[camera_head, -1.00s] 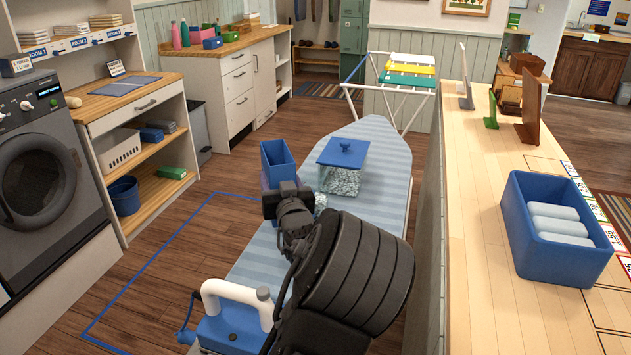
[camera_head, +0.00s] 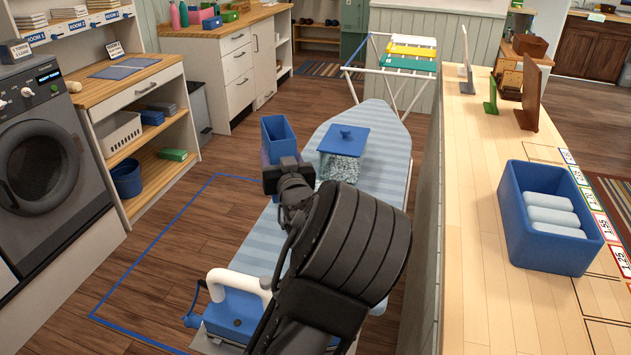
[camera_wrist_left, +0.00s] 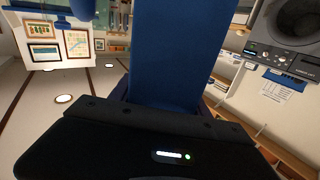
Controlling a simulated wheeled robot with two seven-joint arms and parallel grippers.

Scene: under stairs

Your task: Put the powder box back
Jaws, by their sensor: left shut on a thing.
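A blue open-topped box (camera_head: 278,138), which I take as the powder box, is in my left gripper (camera_head: 284,178). The gripper is shut on it and holds it upright over the left edge of the ironing board (camera_head: 372,150). In the left wrist view the box (camera_wrist_left: 178,50) fills the middle, close to the gripper. A clear tub (camera_head: 340,169) with a blue lid (camera_head: 344,140) and pale granules inside stands on the board, right of the held box. My right gripper is out of view.
A blue-and-white iron (camera_head: 232,306) is at the board's near end. A counter (camera_head: 470,210) with a blue basket (camera_head: 552,250) of rolled towels runs along the right. Left are a washing machine (camera_head: 40,150) and a wooden-topped shelf unit (camera_head: 110,95). Blue-outlined floor (camera_head: 170,260) is clear.

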